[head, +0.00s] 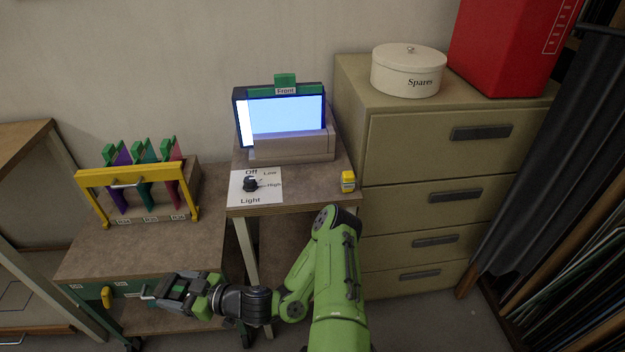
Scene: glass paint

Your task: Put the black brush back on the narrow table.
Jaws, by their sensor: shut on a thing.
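I cannot make out a black brush in the head view. The narrow table (293,198) stands in the middle, against the wall and left of the drawer cabinet. My gripper (165,293) is low at the left, in front of the low unit's green front, well below the narrow table's top. It is shut on what looks like a small silver handle (148,291); the jaws hide most of it.
The narrow table bears a lit screen (288,118), a light dial (251,184) and a small yellow item (348,181). A yellow rack (84,178) with coloured pieces stands on the low unit (150,248). The drawer cabinet (410,145) stands at the right.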

